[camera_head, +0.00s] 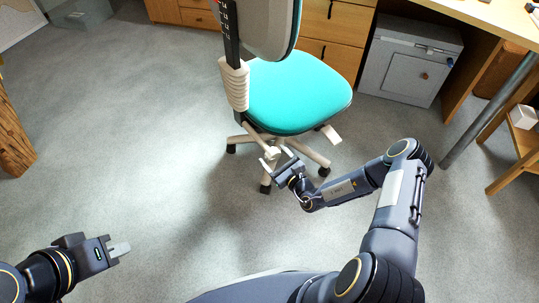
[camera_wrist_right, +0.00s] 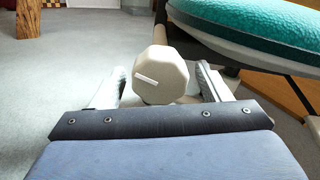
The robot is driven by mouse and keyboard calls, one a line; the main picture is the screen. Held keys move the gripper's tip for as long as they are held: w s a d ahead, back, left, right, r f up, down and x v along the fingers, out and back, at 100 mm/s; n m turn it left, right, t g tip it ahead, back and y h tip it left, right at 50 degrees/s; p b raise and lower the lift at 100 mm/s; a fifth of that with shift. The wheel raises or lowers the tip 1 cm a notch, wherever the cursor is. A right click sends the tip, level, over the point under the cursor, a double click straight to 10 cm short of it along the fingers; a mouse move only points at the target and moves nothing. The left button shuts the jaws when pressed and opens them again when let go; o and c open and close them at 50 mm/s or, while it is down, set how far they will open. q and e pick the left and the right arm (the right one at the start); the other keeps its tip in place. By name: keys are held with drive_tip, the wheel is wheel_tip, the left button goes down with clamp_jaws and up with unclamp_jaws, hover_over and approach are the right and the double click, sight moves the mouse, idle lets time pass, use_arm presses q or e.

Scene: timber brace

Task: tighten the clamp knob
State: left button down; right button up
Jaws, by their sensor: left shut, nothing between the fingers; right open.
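The clamp knob (camera_wrist_right: 160,76) is a beige, many-sided knob with a pale bar mark on its face. In the right wrist view it sits between the two fingers of my right gripper (camera_wrist_right: 156,84), with a gap visible on each side. In the head view my right gripper (camera_head: 274,161) is low in front of the office chair (camera_head: 297,92), below its teal seat; the knob is hard to tell from the pale fingers there. My left gripper (camera_head: 119,249) is shut and empty, over the floor at lower left.
The chair has a pale lever (camera_head: 328,133) at its right and a five-way style base with dark casters. A grey cabinet (camera_head: 408,64) stands under the desk, whose metal leg (camera_head: 487,112) is at right. A timber post (camera_head: 12,138) is at left. Floor at left is clear.

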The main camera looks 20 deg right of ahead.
sight(259, 142)
drive_tip(key=shift+b+x, duration=0.3)
drive_tip(key=shift+x, duration=1.15)
drive_tip(key=c, duration=1)
